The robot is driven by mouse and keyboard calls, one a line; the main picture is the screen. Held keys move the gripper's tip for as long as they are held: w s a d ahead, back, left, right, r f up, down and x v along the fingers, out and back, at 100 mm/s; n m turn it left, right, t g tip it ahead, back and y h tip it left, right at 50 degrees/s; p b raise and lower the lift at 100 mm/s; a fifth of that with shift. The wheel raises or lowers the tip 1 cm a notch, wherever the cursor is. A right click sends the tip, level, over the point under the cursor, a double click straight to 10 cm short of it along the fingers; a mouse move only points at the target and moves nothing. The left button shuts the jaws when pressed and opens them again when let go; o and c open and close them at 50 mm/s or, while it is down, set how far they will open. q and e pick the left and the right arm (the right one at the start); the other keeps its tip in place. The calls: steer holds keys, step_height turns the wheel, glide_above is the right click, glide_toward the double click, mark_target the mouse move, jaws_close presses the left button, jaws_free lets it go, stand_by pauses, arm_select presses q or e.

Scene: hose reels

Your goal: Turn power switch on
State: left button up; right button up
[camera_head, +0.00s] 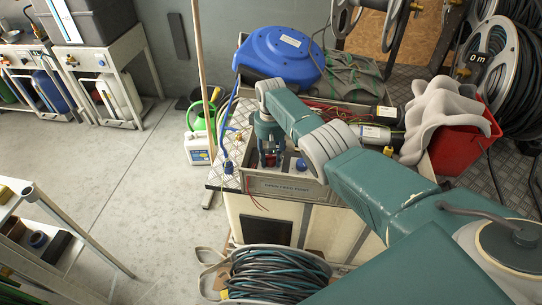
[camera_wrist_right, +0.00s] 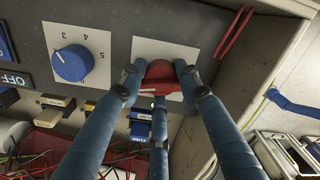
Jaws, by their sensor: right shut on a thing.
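A red rotary switch knob (camera_wrist_right: 160,76) sits on a white plate (camera_wrist_right: 178,50) on a dark grey panel in the right wrist view. My right gripper (camera_head: 270,158) reaches down to the panel in the head view. Its blue-grey fingers close around the red knob from several sides in the wrist view. The knob's pointer and the plate's markings are mostly hidden by the fingers. My left gripper is in neither view.
A blue numbered dial (camera_wrist_right: 72,63) and an OFF label (camera_wrist_right: 12,80) are left of the knob. Red and green wires (camera_wrist_right: 60,140) lie below. A blue hose reel (camera_head: 278,55) and a red bin (camera_head: 462,140) stand near my right arm. Open floor (camera_head: 110,160) lies left.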

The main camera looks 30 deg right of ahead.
mark_target(270, 155)
steer(key=shift+o, duration=0.3)
steer(key=m, duration=0.4)
steer(key=shift+w+a+r+m, duration=0.1)
steer(key=shift+r+m, duration=0.05)
steer(key=shift+m, duration=0.15)
steer(key=shift+w+r+m, duration=0.1)
steer(key=shift+r+m, duration=0.05)
steer(key=shift+m, duration=0.15)
steer(key=o, duration=1)
steer(key=shift+o, duration=0.2)
steer(key=shift+f, duration=0.2)
step_height(270, 155, up, 12)
